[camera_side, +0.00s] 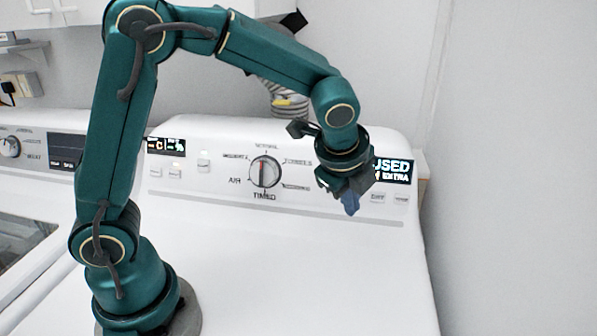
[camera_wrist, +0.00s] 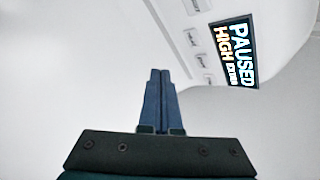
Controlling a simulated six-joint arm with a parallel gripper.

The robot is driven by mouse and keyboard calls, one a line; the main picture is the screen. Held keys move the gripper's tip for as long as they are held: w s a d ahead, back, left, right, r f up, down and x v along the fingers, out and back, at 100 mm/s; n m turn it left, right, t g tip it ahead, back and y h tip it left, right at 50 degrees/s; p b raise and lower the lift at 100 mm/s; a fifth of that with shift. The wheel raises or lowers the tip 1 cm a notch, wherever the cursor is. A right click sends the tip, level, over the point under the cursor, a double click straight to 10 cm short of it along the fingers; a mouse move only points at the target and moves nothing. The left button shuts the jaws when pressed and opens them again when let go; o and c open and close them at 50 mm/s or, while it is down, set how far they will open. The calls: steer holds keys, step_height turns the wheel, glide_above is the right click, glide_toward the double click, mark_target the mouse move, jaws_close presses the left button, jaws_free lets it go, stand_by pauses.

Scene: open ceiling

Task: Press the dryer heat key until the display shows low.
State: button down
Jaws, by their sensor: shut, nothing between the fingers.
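The dryer display (camera_wrist: 236,52) reads PAUSED, HIGH and a smaller word in the wrist view. In the side view two keys (camera_side: 378,198) show below the display. My gripper (camera_wrist: 160,72) has its blue fingers shut and empty. In the side view its fingertips (camera_side: 351,208) point down, left of these keys, apart from them in the picture.
The dryer's control panel (camera_side: 220,190) carries a round dial (camera_side: 265,172) and a small lit display (camera_side: 166,146) at left. A second machine (camera_side: 30,190) stands at far left. The white dryer top (camera_side: 300,280) is clear in front. A wall rises at right.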

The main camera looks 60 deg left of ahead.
mark_target(381, 169)
stand_by(0.4)
steer(key=s+d, duration=0.1)
steer(key=s+d+r, duration=0.1)
steer(key=shift+s+d+r, duration=0.15)
steer(key=shift+s+d, duration=0.1)
steer(key=shift+s, duration=0.05)
steer(key=w+a+f, duration=0.3)
steer(key=w+a, duration=0.3)
stand_by(0.7)
stand_by(1.9)
steer(key=shift+w+a+f, duration=0.15)
steer(key=shift+w+a, duration=0.05)
steer(key=shift+w, duration=0.05)
